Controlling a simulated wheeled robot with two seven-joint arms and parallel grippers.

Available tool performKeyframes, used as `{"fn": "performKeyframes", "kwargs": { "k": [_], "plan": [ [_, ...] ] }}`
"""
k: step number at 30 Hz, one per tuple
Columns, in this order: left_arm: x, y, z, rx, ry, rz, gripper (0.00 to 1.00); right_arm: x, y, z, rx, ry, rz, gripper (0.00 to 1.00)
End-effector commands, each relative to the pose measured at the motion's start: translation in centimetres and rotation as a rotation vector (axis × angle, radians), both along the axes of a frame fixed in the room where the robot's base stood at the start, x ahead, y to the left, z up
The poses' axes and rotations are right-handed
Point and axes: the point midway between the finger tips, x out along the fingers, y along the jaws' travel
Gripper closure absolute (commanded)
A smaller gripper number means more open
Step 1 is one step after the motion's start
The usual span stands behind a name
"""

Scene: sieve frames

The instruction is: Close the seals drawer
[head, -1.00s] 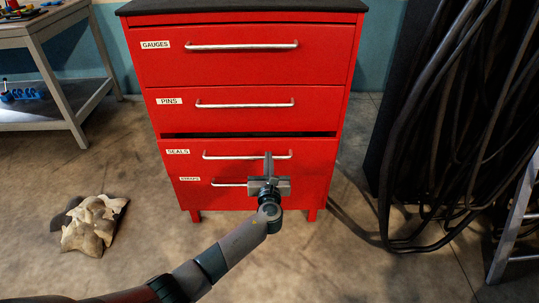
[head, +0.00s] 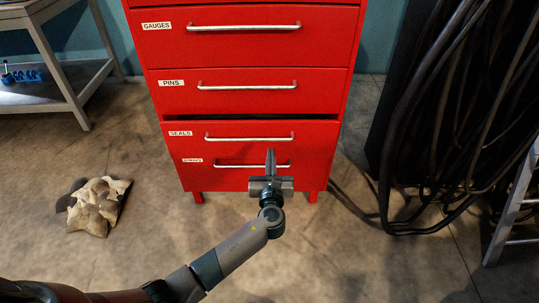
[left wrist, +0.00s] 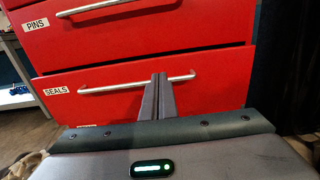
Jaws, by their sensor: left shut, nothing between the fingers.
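The seals drawer (head: 232,153) is a red drawer front with a "SEALS" label and a silver bar handle (head: 249,138). It stands slightly out of the red cabinet, with a dark gap above its top edge. My left gripper (head: 270,151) is shut and empty in front of this drawer, its fingertips overlapping the front just below the handle in the head view. In the left wrist view the shut fingers (left wrist: 160,77) point at the drawer (left wrist: 215,92) and overlap its handle (left wrist: 110,88). I cannot tell whether they touch. My right gripper is not in view.
The pins drawer (head: 318,94) and gauges drawer (head: 320,45) above look closed. A lower label and handle (head: 225,166) sit below. Hanging black cables (head: 430,120) are at the right. A crumpled cloth-like heap (head: 97,207) lies on the floor, and a workbench (head: 75,85) stands at left.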

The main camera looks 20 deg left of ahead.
Motion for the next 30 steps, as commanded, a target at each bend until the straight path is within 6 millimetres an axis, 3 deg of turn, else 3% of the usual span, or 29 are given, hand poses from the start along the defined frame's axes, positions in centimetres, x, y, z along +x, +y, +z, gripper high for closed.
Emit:
{"fn": "performKeyframes", "kwargs": {
  "k": [4,9,12,30],
  "plan": [
    [-0.7,2.6,-0.4,0.000,0.004,0.006,1.00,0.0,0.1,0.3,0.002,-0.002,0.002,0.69],
    [-2.4,8.2,-0.6,0.001,0.004,0.006,1.00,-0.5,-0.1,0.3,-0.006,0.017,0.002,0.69],
    [-3.2,10.4,-0.4,0.002,0.002,0.002,1.00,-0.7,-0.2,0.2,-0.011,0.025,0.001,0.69],
    [-2.4,11.3,-0.4,0.000,0.000,0.001,1.00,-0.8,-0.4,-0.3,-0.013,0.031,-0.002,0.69]
  ]
}}
